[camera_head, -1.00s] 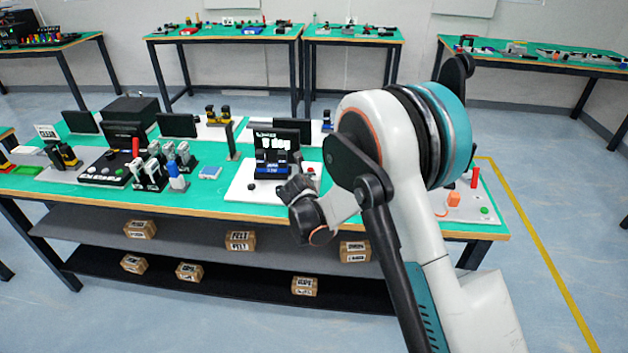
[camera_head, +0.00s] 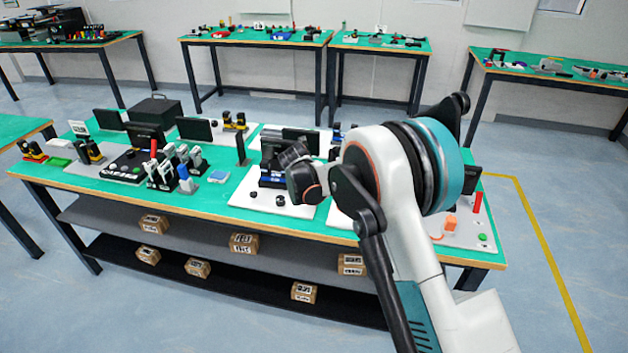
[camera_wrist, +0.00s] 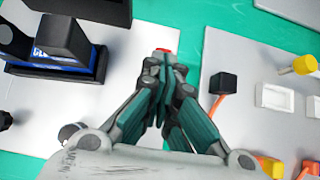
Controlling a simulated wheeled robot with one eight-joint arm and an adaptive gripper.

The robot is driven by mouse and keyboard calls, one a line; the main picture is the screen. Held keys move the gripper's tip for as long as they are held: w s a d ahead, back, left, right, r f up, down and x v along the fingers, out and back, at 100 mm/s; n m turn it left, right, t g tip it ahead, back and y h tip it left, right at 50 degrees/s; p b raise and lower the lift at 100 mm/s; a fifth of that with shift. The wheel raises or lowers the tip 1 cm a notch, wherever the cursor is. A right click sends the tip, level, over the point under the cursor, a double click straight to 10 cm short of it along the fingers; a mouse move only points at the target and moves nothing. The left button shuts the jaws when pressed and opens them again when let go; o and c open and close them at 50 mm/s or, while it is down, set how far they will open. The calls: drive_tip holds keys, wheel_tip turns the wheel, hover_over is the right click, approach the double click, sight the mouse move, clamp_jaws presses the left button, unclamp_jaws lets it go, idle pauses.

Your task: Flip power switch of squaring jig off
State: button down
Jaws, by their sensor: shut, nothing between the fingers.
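A black device with a blue label (camera_wrist: 62,58) stands on a white base plate (camera_wrist: 70,110) at the left of the wrist view. In the head view this plate (camera_head: 240,195) lies at the bench's middle. I cannot read a name on the device. My gripper (camera_wrist: 163,62) is shut and empty over the plate's right part, beside the device. A small red part (camera_wrist: 162,50) shows just beyond the fingertips. The fingers hide most of it, so its kind and position cannot be told. In the head view my arm hides the fingertips.
Right of a green strip, another light plate (camera_wrist: 235,60) carries a black block (camera_wrist: 223,83) with an orange cable and yellow-tipped parts. Left on the bench (camera_head: 110,190) stand several grey-and-black clamps (camera_head: 165,170) and dark screens. Boxes (camera_head: 243,244) lie on the shelves below.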

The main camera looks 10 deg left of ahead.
drive_tip(key=shift+w, duration=0.35)
drive_tip(key=shift+r, duration=0.2)
drive_tip(key=shift+r+p, duration=0.35)
drive_tip(key=shift+r, duration=0.3)
